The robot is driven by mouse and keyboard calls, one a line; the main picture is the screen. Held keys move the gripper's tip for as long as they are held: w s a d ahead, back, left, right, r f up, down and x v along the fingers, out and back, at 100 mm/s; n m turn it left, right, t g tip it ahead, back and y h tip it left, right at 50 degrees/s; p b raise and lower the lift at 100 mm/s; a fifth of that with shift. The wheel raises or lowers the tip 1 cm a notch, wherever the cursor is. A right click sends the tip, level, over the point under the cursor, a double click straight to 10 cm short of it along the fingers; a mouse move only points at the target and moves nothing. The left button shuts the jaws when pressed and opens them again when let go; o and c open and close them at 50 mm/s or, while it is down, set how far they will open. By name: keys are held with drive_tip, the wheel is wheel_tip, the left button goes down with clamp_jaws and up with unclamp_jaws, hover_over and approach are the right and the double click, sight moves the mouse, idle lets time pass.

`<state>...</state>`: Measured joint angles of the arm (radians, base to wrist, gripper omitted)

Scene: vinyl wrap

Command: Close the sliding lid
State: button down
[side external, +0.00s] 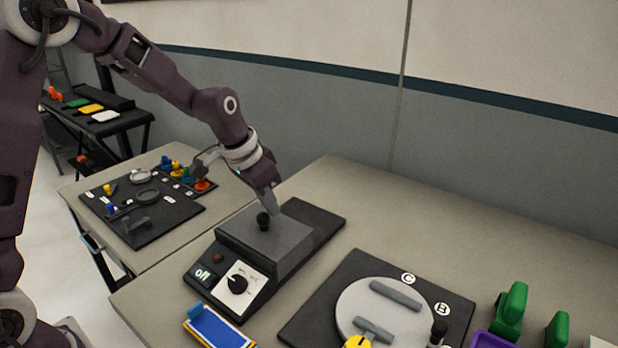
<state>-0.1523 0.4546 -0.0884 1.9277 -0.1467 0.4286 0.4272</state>
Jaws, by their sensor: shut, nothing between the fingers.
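The sliding lid (283,243) is a grey slab with a small black knob (263,221) on its top. It lies on a dark box (325,219) with a low front panel that carries a dial (237,284) and an "off" label. A dark flat part of the box shows beyond the lid to the back right. My gripper (275,211) points down over the lid, right beside the knob and slightly behind it. It is shut with nothing between the fingers. I cannot tell whether the fingertips touch the knob or the lid.
A black board with a grey disc (354,305) and handles lies right of the box. A blue-topped tray (217,329) lies in front. Green items (511,312) and a purple container (491,340) stand at the lower right. Another table with a black board (180,215) stands left. The back right tabletop is clear.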

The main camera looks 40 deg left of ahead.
sight(286, 218)
drive_tip(key=shift+s+f, duration=0.25)
drive_tip(key=shift+s, duration=0.05)
drive_tip(key=w, duration=0.1)
drive_tip(key=w+r, duration=0.1)
drive_tip(key=w, duration=0.1)
drive_tip(key=w+d, duration=0.1)
drive_tip(key=shift+w+r, duration=0.2)
drive_tip(key=s+r, duration=1)
drive_tip(key=r, duration=0.3)
drive_tip(key=s+f+n+t, duration=0.1)
drive_tip(key=s+n, duration=0.1)
drive_tip(key=s, duration=2.1)
drive_tip(key=shift+s+d+f+n+t+y, duration=0.25)
drive_tip(key=shift+s+f+n+t+y, duration=0.05)
drive_tip(key=shift+s+f+t+y, duration=0.1)
drive_tip(key=shift+r, duration=0.1)
